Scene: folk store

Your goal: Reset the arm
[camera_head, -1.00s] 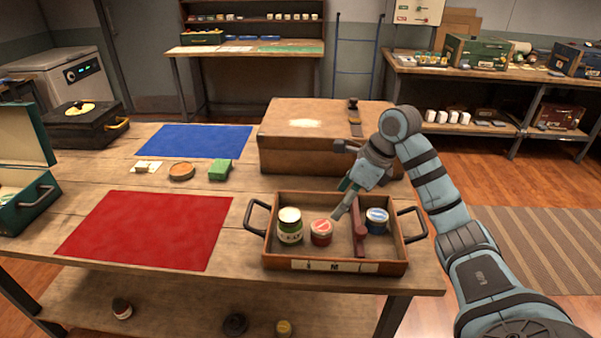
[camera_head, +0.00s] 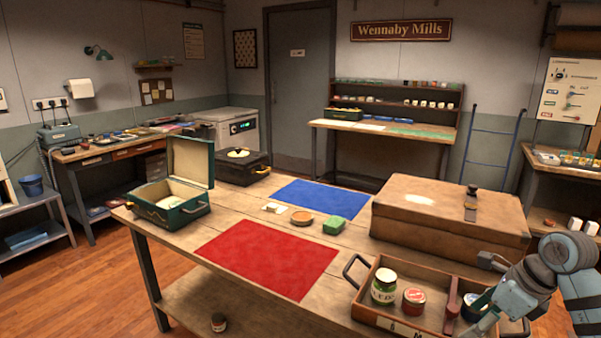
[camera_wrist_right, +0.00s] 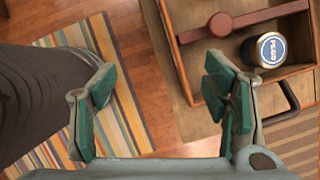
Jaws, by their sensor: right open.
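My right gripper (camera_head: 492,312) is open and empty in the head view, over the right end of a wooden tray (camera_head: 390,318). In the right wrist view the gripper (camera_wrist_right: 162,88) has its green finger pads wide apart, with floor between them. The tray's edge (camera_wrist_right: 178,62) lies beyond the pads at upper right there. A blue-lidded jar (camera_wrist_right: 266,52) stands in the tray beside a reddish-brown bar (camera_wrist_right: 240,22). In the head view the arm partly hides this jar (camera_head: 470,305). My left gripper is not in view.
A red mat (camera_head: 268,258), blue mat (camera_head: 320,203) and open green case (camera_head: 180,208) lie further left on the table.

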